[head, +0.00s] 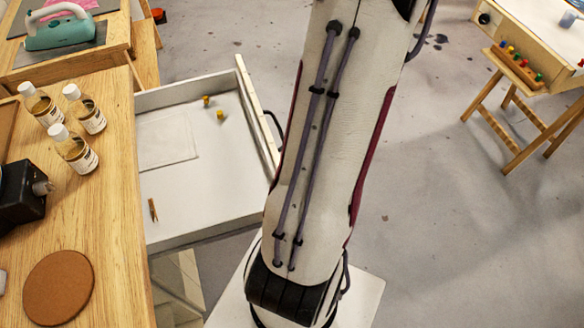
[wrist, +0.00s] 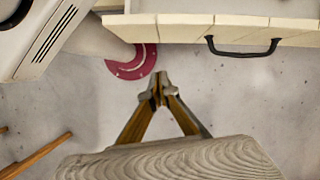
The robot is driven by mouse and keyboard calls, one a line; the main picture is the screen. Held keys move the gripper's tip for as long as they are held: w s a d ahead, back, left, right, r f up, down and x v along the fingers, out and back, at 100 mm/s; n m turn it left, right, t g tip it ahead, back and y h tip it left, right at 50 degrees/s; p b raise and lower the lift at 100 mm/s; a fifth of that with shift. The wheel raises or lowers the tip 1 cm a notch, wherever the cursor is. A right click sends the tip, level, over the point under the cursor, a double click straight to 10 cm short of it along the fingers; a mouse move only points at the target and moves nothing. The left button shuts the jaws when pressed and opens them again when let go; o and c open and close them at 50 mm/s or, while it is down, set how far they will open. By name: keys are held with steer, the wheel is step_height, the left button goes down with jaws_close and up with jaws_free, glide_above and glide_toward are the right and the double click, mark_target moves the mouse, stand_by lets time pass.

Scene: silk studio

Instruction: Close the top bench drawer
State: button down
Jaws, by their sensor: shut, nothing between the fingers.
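The top bench drawer (head: 205,190) is pulled well out from the wooden bench in the head view. It has a white interior and a pale front board (head: 254,110) with a dark handle. In the wrist view, the drawer front (wrist: 180,30) runs along the top edge with the black bar handle (wrist: 243,48) on its right part. My gripper (wrist: 157,80) is shut and empty, its fingertips together, below and left of the handle in the picture and apart from it. My gripper is out of sight in the head view.
Inside the drawer lie small yellow spools (head: 220,115), a clothespin (head: 153,210) and a flat sheet (head: 167,143). A wooden stand (head: 530,50) is at right; floor between is open.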

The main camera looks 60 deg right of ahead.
steer(key=shift+w+d+r+m+t, duration=0.15)
steer(key=shift+w+d+m, duration=0.2)
steer(key=shift+m, duration=0.25)
steer(key=shift+w+d+m+t, duration=0.15)
steer(key=shift+w+d+m, duration=0.1)
steer(key=shift+d+m, duration=0.25)
steer(key=shift+a, duration=0.1)
steer(key=shift+w, duration=0.1)
steer(key=w+a+f, duration=0.5)
steer(key=f, duration=0.4)
steer(key=shift+w+a, duration=0.15)
steer(key=shift+a, duration=0.05)
steer(key=shift+w+a+f, duration=0.1)
stand_by(0.3)
